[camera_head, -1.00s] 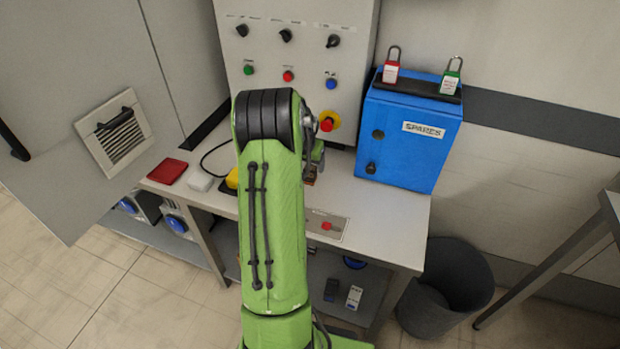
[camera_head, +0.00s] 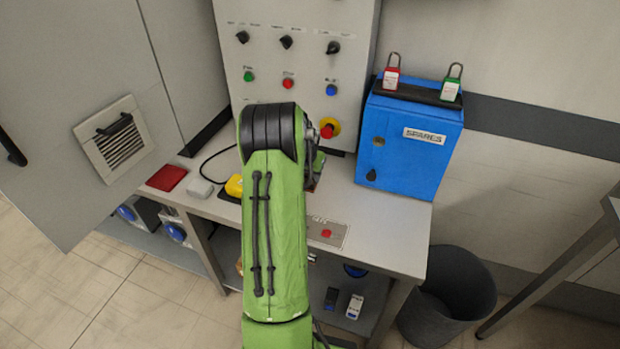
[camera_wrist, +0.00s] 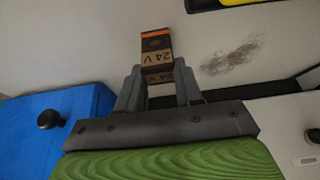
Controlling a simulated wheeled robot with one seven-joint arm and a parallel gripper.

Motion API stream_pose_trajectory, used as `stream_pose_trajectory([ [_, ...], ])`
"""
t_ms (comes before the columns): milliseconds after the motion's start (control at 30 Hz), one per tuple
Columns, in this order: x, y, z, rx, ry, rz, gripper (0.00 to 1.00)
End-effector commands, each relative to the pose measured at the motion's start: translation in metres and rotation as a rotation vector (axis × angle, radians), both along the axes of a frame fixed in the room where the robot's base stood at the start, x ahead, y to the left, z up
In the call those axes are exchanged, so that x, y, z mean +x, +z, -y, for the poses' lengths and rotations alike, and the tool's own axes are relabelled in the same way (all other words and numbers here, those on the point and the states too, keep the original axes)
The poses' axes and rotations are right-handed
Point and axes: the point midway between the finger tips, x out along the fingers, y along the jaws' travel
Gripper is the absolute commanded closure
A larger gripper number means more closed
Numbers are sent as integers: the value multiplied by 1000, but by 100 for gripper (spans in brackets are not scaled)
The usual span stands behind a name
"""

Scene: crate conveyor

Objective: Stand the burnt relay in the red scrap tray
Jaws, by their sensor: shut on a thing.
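The relay (camera_wrist: 157,52) is a small block with a dark, orange-edged top and a tan "24 V" label, upside down in the wrist view. My gripper (camera_wrist: 158,77) is shut on it, one grey finger on each side. In the head view my green arm hides most of the gripper and relay. The red scrap tray (camera_head: 167,178) appears as a flat dark-red shape at the left end of the bench, apart from the gripper.
A light grey block (camera_head: 200,188) and a yellow device (camera_head: 235,185) sit right of the tray on the bench (camera_head: 385,215). A blue SPARES box (camera_head: 408,145) stands at right. A sooty smudge (camera_wrist: 230,58) marks a pale surface. A door (camera_head: 75,110) hangs open at left.

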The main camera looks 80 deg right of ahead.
Motion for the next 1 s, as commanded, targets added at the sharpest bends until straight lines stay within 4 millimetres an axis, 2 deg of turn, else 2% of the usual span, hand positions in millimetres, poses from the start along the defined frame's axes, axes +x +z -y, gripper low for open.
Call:
stream_pose_trajectory([
  [67,0,11,1,-4,0,1,100],
  [300,1,73,1,-6,1,1,100],
  [400,0,91,1,-4,1,1,100],
  [500,0,100,1,-3,0,1,100],
  [700,4,100,-1,0,10,0,100],
  [767,14,100,-4,-1,33,0,100],
  [867,43,98,-15,1,104,0,100],
  [1000,100,95,-44,0,255,1,100],
])
